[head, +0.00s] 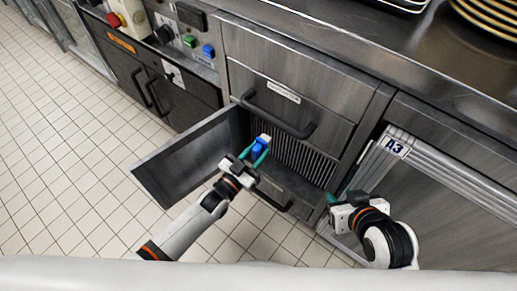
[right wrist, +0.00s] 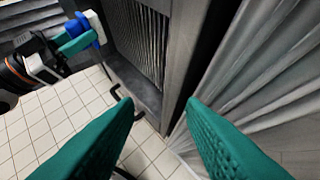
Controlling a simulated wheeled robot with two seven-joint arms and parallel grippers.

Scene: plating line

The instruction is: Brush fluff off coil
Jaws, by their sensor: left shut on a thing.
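The finned coil (head: 305,161) sits in a low opening of the steel counter, behind a door swung open to the left; its fins also show in the right wrist view (right wrist: 151,40). My left gripper (head: 256,158) is shut on a blue brush (head: 259,147) with a pale end, held in front of the opening near the coil's left side. Whether the brush touches the fins I cannot tell. The brush also shows in the right wrist view (right wrist: 82,30). My right gripper (right wrist: 160,115) is open and empty, to the right of the opening.
The open door panel (head: 190,155) stands out left of the opening. A drawer handle (head: 277,115) juts out above the coil, and another handle (head: 271,199) is below. A ribbed front labelled A3 (head: 394,147) is at right. Tiled floor (head: 75,150) is clear at left.

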